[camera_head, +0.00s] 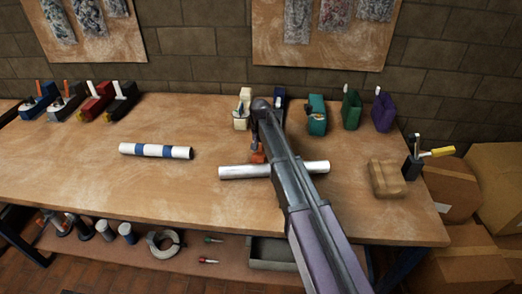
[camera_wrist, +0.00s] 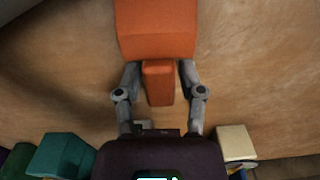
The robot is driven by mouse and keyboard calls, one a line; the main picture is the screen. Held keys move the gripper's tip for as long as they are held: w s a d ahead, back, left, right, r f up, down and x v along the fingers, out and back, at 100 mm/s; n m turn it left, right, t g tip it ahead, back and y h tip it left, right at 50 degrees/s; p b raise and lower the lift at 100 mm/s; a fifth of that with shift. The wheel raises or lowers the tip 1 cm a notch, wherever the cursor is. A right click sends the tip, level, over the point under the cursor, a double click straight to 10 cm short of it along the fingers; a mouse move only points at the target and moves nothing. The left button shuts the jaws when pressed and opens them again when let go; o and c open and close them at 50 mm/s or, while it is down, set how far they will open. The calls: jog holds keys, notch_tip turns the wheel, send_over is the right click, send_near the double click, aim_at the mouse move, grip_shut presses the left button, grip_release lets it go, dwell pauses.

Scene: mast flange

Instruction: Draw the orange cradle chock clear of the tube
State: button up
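The orange cradle chock (camera_head: 258,157) sits on the workbench against the far side of a plain white tube (camera_head: 245,171), partly hidden by my arm. I cannot tell if they touch. In the wrist view the chock is a broad orange block (camera_wrist: 155,30) with a narrower orange tab (camera_wrist: 159,82) pointing toward my gripper. My gripper (camera_wrist: 160,72) has one finger on each side of this tab. The gaps are very small, and contact is not clear. The tube does not show in the wrist view.
A white tube with blue bands (camera_head: 155,151) lies to the left. A wooden block (camera_head: 386,178) and a dark tool holder (camera_head: 413,167) stand at the right. Several coloured holders, including a teal one (camera_head: 316,116) and a cream one (camera_head: 242,112), line the back. The bench between the tubes is clear.

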grip_shut()
jog(key=shift+w+a, duration=0.15)
jog(key=shift+w, duration=0.7)
jog(key=shift+w+a, duration=0.15)
jog(key=shift+w, duration=0.7)
jog(key=o, duration=0.5)
grip_release()
jog(key=shift+o, duration=0.2)
jog(key=shift+r, duration=0.1)
notch_tip(320, 180, up, 8)
jog(key=p, duration=0.8)
